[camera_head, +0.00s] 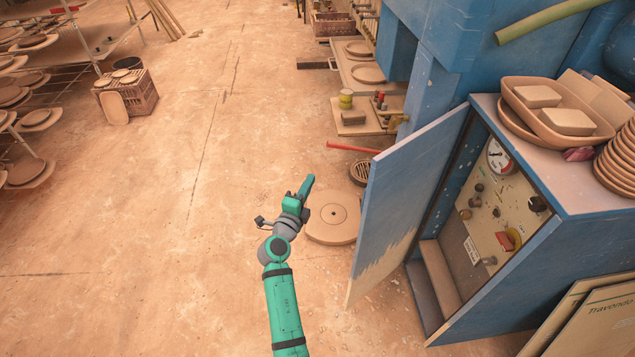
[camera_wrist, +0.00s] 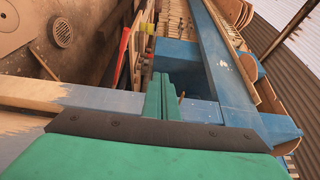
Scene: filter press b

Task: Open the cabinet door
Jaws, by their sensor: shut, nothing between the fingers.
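The cabinet (camera_head: 560,240) is a blue box at the right in the head view, with its front open. Its blue door (camera_head: 405,205), with a bare unpainted lower part, is swung wide out to the left of the opening. A panel with a gauge, knobs and switches (camera_head: 497,212) shows inside. My green gripper (camera_head: 308,185) is to the left of the door, shut and empty. In the wrist view its closed fingers (camera_wrist: 158,92) point toward the blue door edge (camera_wrist: 100,98); I cannot tell whether they touch it.
Clay dishes (camera_head: 560,110) sit on the cabinet top. A round disc (camera_head: 333,218) lies on the floor beside my gripper, and a red bar (camera_head: 352,148) is behind it. Boards (camera_head: 590,315) lean at the lower right.

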